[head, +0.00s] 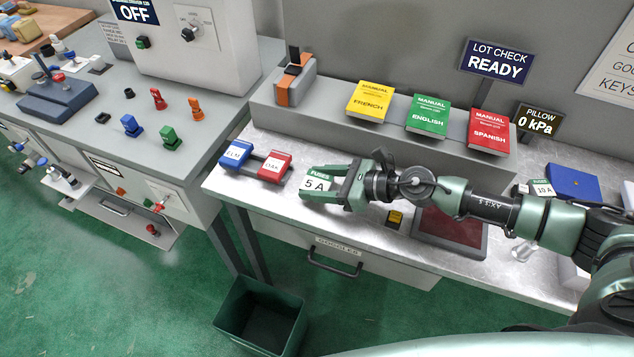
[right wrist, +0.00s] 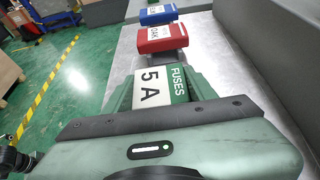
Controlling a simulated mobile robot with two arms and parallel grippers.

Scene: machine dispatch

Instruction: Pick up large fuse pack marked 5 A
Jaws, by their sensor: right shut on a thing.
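The fuse pack marked 5 A (head: 316,184) is white with a green band reading FUSES. It is between the fingers of my right gripper (head: 325,185), over the front part of the metal bench top. In the right wrist view the 5 A pack (right wrist: 152,88) sits between the jaws with its label facing the camera. My right gripper is shut on it. I cannot tell whether the pack touches the bench. Another fuse pack marked 10 A (head: 543,189) is at the right, beside my arm. My left gripper is not in view.
A red block (head: 275,166) and a blue block (head: 235,154) lie left of the gripper. Yellow, green and red manuals (head: 427,117) stand on the raised shelf behind. A dark red pad (head: 450,232) lies under my arm. A green bin (head: 260,315) stands on the floor.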

